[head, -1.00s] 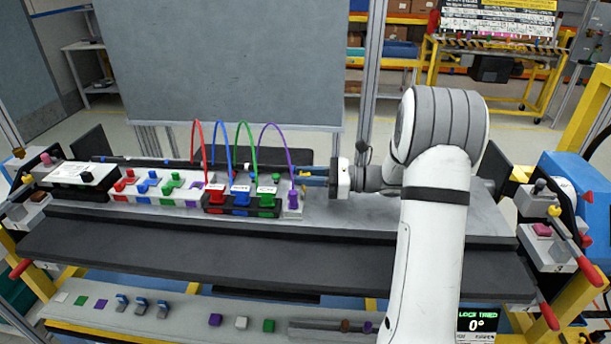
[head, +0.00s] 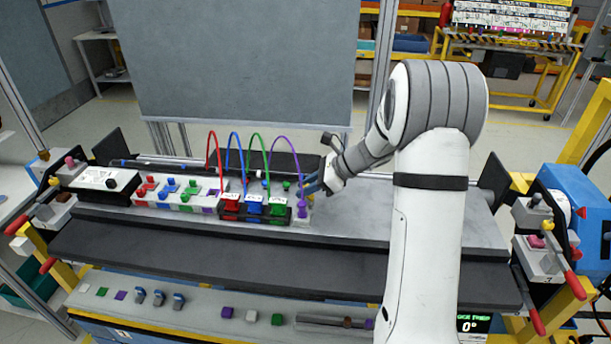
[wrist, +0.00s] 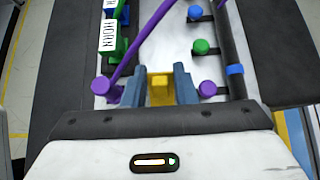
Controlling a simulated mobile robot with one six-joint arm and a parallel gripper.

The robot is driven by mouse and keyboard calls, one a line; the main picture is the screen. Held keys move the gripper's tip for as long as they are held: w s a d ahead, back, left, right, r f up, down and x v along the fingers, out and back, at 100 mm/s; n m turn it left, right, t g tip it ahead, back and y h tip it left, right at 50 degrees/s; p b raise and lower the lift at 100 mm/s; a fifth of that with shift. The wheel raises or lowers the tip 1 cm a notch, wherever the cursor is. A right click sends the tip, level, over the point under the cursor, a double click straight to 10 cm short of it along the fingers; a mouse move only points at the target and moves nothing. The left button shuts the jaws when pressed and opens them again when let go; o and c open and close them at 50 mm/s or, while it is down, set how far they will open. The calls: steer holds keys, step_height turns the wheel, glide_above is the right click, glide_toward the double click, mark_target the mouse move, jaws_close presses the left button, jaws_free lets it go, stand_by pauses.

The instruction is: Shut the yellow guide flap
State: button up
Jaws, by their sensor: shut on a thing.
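The yellow guide flap (wrist: 160,88) shows in the wrist view between the two blue fingers of my gripper (wrist: 160,82). The fingers are closed on it, and they hide its sides. In the head view the flap (head: 306,181) is a small yellow spot at the fingertips, by the right end of the row of modules. My gripper (head: 311,186) there points down and to the left. How far the flap is turned cannot be told.
A purple plug (wrist: 102,86) with a purple cable stands just left of the fingers in the wrist view. The grey bench top (head: 400,205) is clear right of the modules.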

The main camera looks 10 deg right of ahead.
steer(key=shift+w+a+r+h+p, duration=0.35)
steer(key=shift+h+p, duration=0.55)
steer(key=shift+p, duration=0.3)
steer(key=shift+f+g+h+p, duration=0.35)
steer(key=shift+g+h+p, duration=0.05)
steer(key=shift+h+p, duration=0.2)
steer(key=o, duration=0.7)
steer(key=shift+w+f, duration=0.1)
steer(key=shift+f, duration=0.05)
steer(key=shift+o, duration=0.3)
steer(key=shift+f, duration=0.1)
